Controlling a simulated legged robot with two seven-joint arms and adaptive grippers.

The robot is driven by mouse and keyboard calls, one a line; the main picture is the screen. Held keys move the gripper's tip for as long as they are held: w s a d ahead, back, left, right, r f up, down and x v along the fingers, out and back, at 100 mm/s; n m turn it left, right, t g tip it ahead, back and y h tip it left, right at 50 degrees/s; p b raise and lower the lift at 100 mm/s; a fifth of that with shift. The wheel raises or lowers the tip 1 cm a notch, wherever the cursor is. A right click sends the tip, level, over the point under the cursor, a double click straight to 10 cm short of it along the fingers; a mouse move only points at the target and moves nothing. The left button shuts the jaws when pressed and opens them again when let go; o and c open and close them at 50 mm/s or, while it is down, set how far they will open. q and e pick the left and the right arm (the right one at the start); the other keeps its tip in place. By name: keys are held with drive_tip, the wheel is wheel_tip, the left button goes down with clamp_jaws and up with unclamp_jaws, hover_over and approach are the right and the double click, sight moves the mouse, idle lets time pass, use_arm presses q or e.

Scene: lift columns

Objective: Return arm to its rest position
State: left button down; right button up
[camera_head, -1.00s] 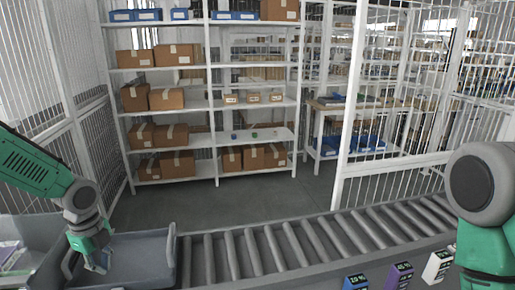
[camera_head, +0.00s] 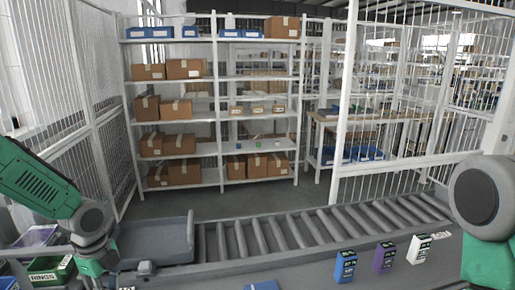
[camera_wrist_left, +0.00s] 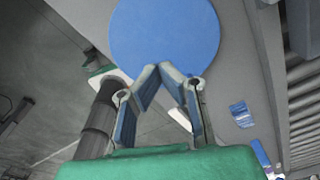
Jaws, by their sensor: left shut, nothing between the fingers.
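My left arm comes in from the left in the head view, bent at the elbow. Its green gripper (camera_head: 95,266) hangs just left of the grey tote (camera_head: 155,243), and its fingertips are cut off or hidden at the lower edge. In the left wrist view the gripper (camera_wrist_left: 161,72) has its fingertips drawn together, with nothing between them. A blue round disc (camera_wrist_left: 165,30) shows beyond the fingertips. My right arm is at the right edge of the head view; its gripper is out of view.
Bins stand at lower left, one green and labelled RINGS (camera_head: 50,268). A roller conveyor (camera_head: 290,229) runs behind the grey counter. Blue (camera_head: 345,267), purple (camera_head: 384,257) and white (camera_head: 419,248) boxes stand on the counter. Shelves with cartons (camera_head: 180,144) and mesh fencing (camera_head: 102,110) are behind.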

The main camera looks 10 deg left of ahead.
use_arm(q)
drive_tip(key=s+d+f+n, duration=0.1)
drive_tip(key=d+f, duration=0.1)
drive_tip(key=s+d+f+n+h, duration=0.1)
drive_tip(key=s+d+f, duration=0.1)
drive_tip(key=s+d+f+n, duration=0.1)
drive_tip(key=d+f, duration=0.1)
drive_tip(key=shift+s+d+f+n, duration=0.15)
drive_tip(key=shift+s+n, duration=0.1)
drive_tip(key=shift+n, duration=0.15)
drive_tip(key=s+d+f+n, duration=0.25)
drive_tip(key=s+n, duration=0.25)
drive_tip(key=s, duration=0.3)
drive_tip(key=s+d+f+n+y, duration=0.1)
drive_tip(key=s+f+n, duration=0.2)
drive_tip(key=s+n, duration=0.35)
drive_tip(key=s+d+f+n, duration=0.1)
drive_tip(key=s+f+n, duration=0.25)
drive_tip(key=s, duration=0.55)
wheel_tip(320, 180, down, 18)
drive_tip(key=w+b, duration=0.1)
drive_tip(key=b, duration=1.8)
drive_tip(key=shift+w+d+r+t, duration=0.2)
drive_tip(key=shift+w+d+t, duration=0.1)
drive_tip(key=shift+d, duration=0.15)
use_arm(e)
wheel_tip(320, 180, down, 19)
drive_tip(key=shift+w+f, duration=0.2)
drive_tip(key=shift+w, duration=0.15)
drive_tip(key=shift+d+r, duration=0.1)
